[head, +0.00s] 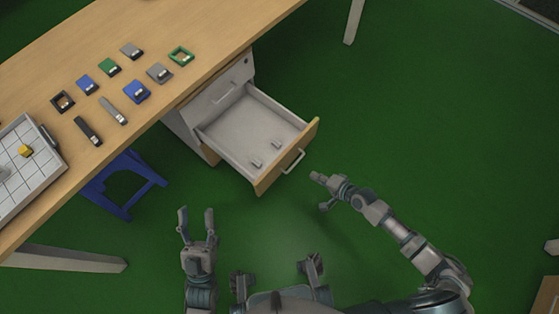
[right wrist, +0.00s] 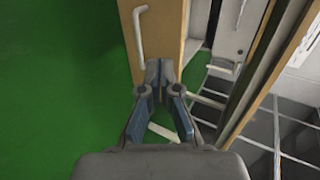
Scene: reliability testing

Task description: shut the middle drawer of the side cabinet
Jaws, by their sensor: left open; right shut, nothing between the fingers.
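The side cabinet (head: 215,100) stands under the wooden table. One drawer (head: 240,125), below a closed top front, is pulled far out; I take it for the middle one. Its wooden front (head: 268,178) carries a pale bar handle (head: 293,161). Two small grey pieces lie inside. My right gripper (head: 318,178) is shut and empty, just outside the front, near the handle. In the right wrist view its fingertips (right wrist: 157,68) are close to the wooden front (right wrist: 165,35), beside the handle (right wrist: 140,38); contact cannot be told. My left gripper (head: 196,212) is open and empty, away from the drawer.
The wooden table (head: 150,35) holds several small coloured devices and a gridded tray (head: 48,172) at its left. A blue stool (head: 125,182) stands left of the cabinet, partly under the table. The green floor (head: 420,110) right of the drawer is clear.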

